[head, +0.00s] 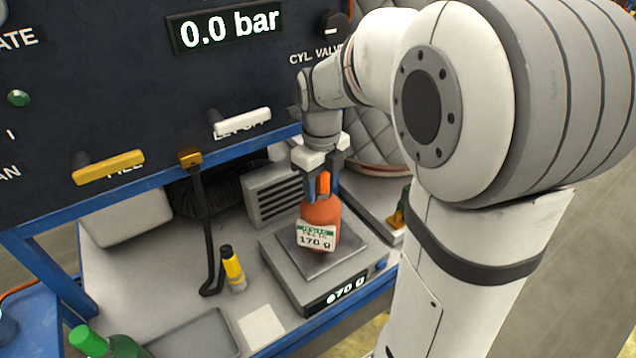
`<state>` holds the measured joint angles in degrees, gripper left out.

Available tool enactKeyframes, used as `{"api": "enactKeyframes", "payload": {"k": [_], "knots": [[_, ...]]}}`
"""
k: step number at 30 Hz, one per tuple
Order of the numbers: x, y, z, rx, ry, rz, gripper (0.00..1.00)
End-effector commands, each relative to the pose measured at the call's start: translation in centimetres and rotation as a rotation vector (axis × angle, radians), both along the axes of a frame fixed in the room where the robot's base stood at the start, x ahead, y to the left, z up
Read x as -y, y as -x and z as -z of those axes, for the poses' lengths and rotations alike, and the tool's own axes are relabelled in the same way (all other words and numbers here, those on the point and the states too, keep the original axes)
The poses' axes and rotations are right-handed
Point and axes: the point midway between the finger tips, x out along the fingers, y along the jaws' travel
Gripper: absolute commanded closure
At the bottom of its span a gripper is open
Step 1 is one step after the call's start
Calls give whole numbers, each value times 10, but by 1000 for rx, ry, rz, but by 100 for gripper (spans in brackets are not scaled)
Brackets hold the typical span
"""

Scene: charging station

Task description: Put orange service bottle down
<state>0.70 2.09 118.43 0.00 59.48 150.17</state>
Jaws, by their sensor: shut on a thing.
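The orange service bottle (322,215) stands upright at the scale's metal plate (318,262), with a white and green label reading 170 g on its front. Its base looks to be at the plate; I cannot tell whether it rests fully. My gripper (323,184) points down from above and is shut on the bottle's orange top. The scale (290,275) has a display (340,290) on its front that seems to read 670 g, its first digit unclear.
A black hose (208,235) hangs from the panel to the bench, beside a yellow and black cylinder (233,268). A grey tray (195,335) and a green bottle (105,343) are at the front left. The control panel (170,90), showing 0.0 bar, overhangs the bench. My arm hides the right side.

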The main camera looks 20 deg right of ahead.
Motion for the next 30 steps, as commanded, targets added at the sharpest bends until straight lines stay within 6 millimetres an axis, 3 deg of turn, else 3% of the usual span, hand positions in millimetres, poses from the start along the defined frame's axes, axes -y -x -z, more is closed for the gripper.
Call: {"api": "enactKeyframes", "payload": {"k": [6, 7, 15, 25, 30], "knots": [[0, 0, 3, 1, 0, -1, 100], [0, 0, 3, 0, 0, -1, 54], [-1, 0, 2, 0, 0, -1, 33], [-1, 0, -5, 1, 0, -2, 33], [-1, -1, -34, 6, 0, -2, 33]]}}
